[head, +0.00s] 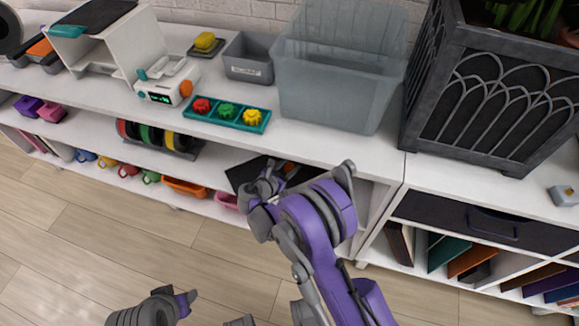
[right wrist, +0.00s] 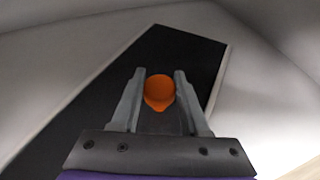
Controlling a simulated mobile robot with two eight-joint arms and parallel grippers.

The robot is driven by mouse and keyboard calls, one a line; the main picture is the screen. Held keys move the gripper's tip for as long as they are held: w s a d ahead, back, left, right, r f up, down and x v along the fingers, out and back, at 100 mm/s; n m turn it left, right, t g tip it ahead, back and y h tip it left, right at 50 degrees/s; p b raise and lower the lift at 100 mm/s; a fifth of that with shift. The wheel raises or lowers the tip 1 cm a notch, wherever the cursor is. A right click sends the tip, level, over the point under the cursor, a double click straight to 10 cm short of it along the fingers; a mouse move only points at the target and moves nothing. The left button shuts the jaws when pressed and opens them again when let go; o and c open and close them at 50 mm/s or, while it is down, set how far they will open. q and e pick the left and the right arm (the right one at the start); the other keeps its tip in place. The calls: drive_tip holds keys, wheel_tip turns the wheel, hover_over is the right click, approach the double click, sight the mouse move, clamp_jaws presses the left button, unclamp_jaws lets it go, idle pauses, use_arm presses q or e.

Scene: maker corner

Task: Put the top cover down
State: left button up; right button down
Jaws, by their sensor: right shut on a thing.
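The top cover is a flat black panel (right wrist: 110,85) with a round orange knob (right wrist: 159,90). In the right wrist view the knob sits between the two grey fingers of my right gripper (right wrist: 160,88), which is shut on it. In the head view the panel (head: 243,175) is inside the lower shelf bay, partly hidden by my right gripper (head: 277,176) and arm. I cannot tell whether the panel touches the shelf.
The white shelf top (head: 235,143) overhangs the bay. On it stand a clear bin (head: 340,75), a grey box (head: 248,60), a teal tray (head: 212,113) with colored knobs, and a white enclosure (head: 130,40). Spools (head: 160,138) are left of the bay. A dark planter (head: 485,90) stands right.

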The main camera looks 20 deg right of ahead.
drive_tip(key=shift+c, duration=2)
unclamp_jaws()
drive_tip(key=p+v, duration=0.1)
drive_tip(key=v, duration=1.1)
drive_tip(key=shift+p, duration=0.35)
drive_tip(key=s+d+r+m+g+y, duration=0.45)
drive_tip(key=s+d+r+m, duration=0.35)
drive_tip(key=s+d+m, duration=0.3)
drive_tip(key=s+a+r+m+y, duration=0.2)
drive_tip(key=s+m+y, duration=0.4)
drive_tip(key=s+m, duration=0.7)
drive_tip(key=s, duration=0.4)
drive_tip(key=shift+s+a+r+m, duration=0.2)
drive_tip(key=shift+s+a+m, duration=0.1)
drive_tip(key=shift+s+m, duration=0.1)
